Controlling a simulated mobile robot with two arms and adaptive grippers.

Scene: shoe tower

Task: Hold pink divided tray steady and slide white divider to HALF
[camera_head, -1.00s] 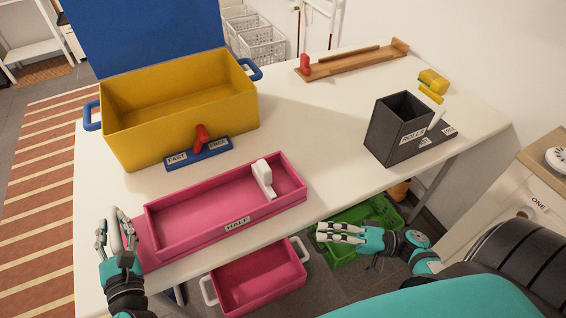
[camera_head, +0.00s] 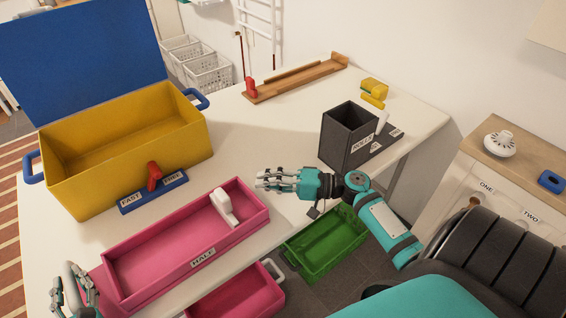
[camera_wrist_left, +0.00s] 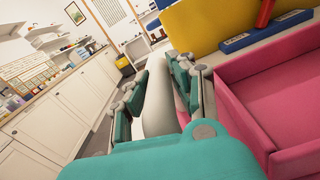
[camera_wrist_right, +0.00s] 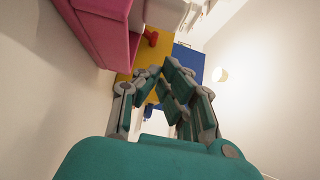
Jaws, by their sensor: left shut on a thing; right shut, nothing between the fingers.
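The pink divided tray (camera_head: 130,287) lies along the table's front edge, with a HALF label (camera_head: 203,258) on its front wall. The white divider (camera_head: 222,207) stands inside near the tray's right end, right of the label. My left gripper (camera_head: 72,280) is at the tray's left end, shut on a white handle (camera_wrist_left: 158,95) seen in the left wrist view. My right gripper (camera_head: 262,182) is shut and empty, just beyond the tray's right end and apart from the divider. In the right wrist view the tray (camera_wrist_right: 105,28) is at upper left, beyond the fingers (camera_wrist_right: 160,78).
A yellow box (camera_head: 130,165) with a blue lid stands behind the tray, with a blue slider base (camera_head: 150,195) and red knob in front. A black holder (camera_head: 345,140) stands at right. A second pink bin (camera_head: 240,297) and a green crate (camera_head: 325,245) sit below the table edge.

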